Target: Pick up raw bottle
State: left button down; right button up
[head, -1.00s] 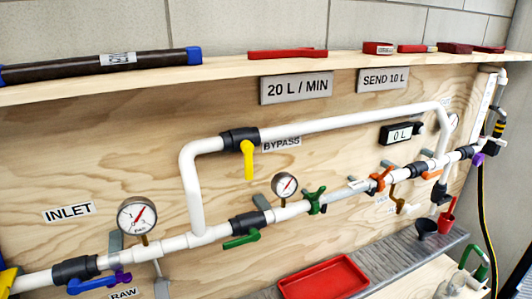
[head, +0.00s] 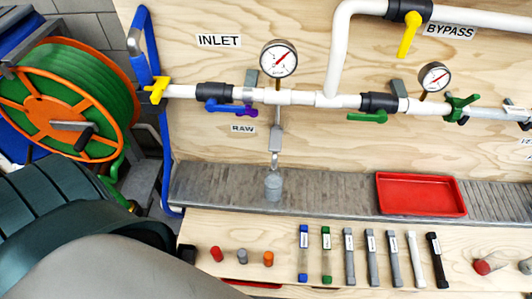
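I cannot read a label that marks one thing as the raw bottle. A small translucent grey cup or bottle (head: 273,187) stands upright on the metal ledge, below a small tap under the RAW label (head: 243,129). On the wooden bench in front lie a slim clear tube with a blue cap (head: 304,258) and one with a green cap (head: 326,258); their small labels are too small to read. Neither of my grippers is in view. A large part of my own arm fills the lower left and hides what is behind it.
A red tray (head: 420,195) sits on the metal ledge (head: 325,192). Several grey, white and black sticks and small coloured plugs lie on the wooden bench (head: 400,230). A green hose reel (head: 62,100) stands at the left. White pipes with valves and gauges run above.

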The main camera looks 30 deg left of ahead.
aim_at(274, 182)
jog(key=u, duration=0.95)
